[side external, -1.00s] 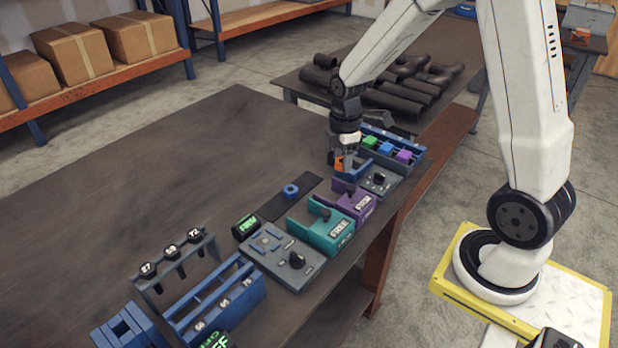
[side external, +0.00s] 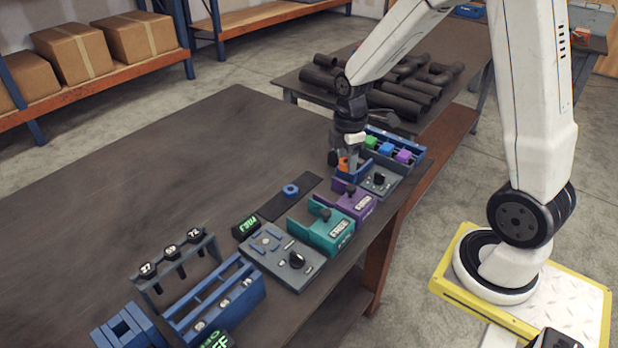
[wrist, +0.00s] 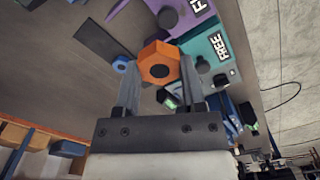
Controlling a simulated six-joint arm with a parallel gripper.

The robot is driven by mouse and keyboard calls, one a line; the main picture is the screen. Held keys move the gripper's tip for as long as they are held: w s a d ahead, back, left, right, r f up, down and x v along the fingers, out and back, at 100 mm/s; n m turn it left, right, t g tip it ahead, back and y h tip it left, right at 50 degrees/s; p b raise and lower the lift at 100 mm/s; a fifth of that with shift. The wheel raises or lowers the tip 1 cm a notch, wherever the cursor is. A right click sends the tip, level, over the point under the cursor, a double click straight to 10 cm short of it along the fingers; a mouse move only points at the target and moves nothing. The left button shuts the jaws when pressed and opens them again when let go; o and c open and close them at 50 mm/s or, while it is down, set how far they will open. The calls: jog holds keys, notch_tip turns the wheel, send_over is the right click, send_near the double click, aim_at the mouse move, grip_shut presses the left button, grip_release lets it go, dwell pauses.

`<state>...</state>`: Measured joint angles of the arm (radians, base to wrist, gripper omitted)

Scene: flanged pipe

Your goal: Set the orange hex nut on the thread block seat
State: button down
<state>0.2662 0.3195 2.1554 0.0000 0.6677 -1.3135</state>
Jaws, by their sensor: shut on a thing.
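The orange hex nut (wrist: 156,52) sits between the fingertips of my gripper (wrist: 159,66), which is shut on it. Its central hole faces the wrist camera. In the side view the nut (side external: 343,165) shows as a small orange patch under my gripper (side external: 349,164), at the far right part of the bench. A blue ring-shaped piece (side external: 290,189) lies on a dark strip (side external: 297,203); it also shows in the wrist view (wrist: 122,64), left of the nut. I cannot tell for sure which fixture is the thread block seat.
A purple fixture (side external: 358,203) and a teal fixture (side external: 330,235) stand near my gripper. Beside them are a grey panel with a black knob (side external: 283,258) and a blue tray (side external: 417,165) with coloured blocks. The left of the bench (side external: 150,170) is clear.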

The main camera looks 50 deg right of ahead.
jog(key=shift+r, duration=1.45)
jog(key=shift+w+a+f, duration=0.25)
jog(key=shift+w+a, duration=0.1)
jog(key=shift+a, duration=0.15)
jog(key=w+a+f, duration=0.2)
jog(key=a+f, duration=0.1)
jog(key=a, duration=0.3)
jog(key=w+a+f, duration=0.2)
jog(key=a+f, duration=0.1)
jog(key=a, duration=0.3)
jog(key=w+a+f, duration=0.2)
jog(key=a+f, duration=0.1)
jog(key=a, duration=0.4)
jog(key=shift+f, duration=0.3)
jog(key=shift+a+f, duration=0.2)
jog(key=shift+a, duration=0.15)
jog(key=shift+f, duration=0.25)
